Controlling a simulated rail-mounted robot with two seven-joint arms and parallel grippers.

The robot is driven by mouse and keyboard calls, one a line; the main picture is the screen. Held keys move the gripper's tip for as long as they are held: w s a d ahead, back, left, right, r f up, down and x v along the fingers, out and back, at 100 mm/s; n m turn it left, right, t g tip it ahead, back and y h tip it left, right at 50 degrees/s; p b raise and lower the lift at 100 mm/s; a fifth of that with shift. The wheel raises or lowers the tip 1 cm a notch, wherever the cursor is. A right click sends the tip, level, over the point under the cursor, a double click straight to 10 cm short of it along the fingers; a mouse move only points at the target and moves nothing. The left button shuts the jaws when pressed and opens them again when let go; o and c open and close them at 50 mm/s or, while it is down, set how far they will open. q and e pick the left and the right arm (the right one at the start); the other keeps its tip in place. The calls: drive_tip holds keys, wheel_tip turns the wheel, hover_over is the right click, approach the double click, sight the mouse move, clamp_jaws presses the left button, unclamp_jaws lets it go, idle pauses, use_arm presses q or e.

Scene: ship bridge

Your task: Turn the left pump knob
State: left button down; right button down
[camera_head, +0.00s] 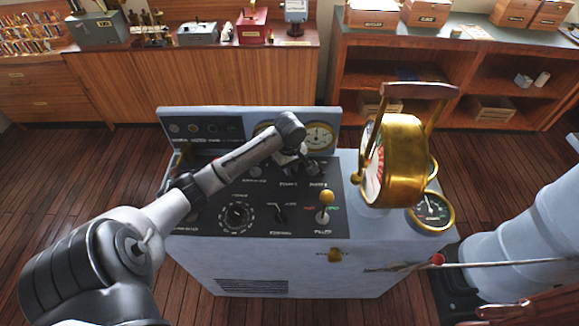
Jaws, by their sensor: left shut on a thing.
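My left arm comes in from the left over the grey console (205,250). My left gripper (289,160) points down at the upper middle of the console's black control panel (262,206). It is shut on the left pump knob, above the first of two pump labels. The arm's wrist and the gripper hide nearly all of this knob, so its angle cannot be told. The right pump knob (313,169) is dark and stands just to the right of the gripper, free of it. My right gripper is not in view.
A brass engine telegraph (398,160) with an upright handle stands on the console's right side, near a brass-rimmed gauge (432,211). A round dial knob (237,215) and a yellow-tipped lever (326,199) sit nearer the front. Wooden cabinets (200,80) line the back.

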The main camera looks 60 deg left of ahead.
use_arm(q)
drive_tip(key=c, duration=1.1)
unclamp_jaws()
drive_tip(key=shift+c, duration=0.2)
wheel_tip(320, 180, up, 14)
drive_tip(key=shift+s+a, duration=0.1)
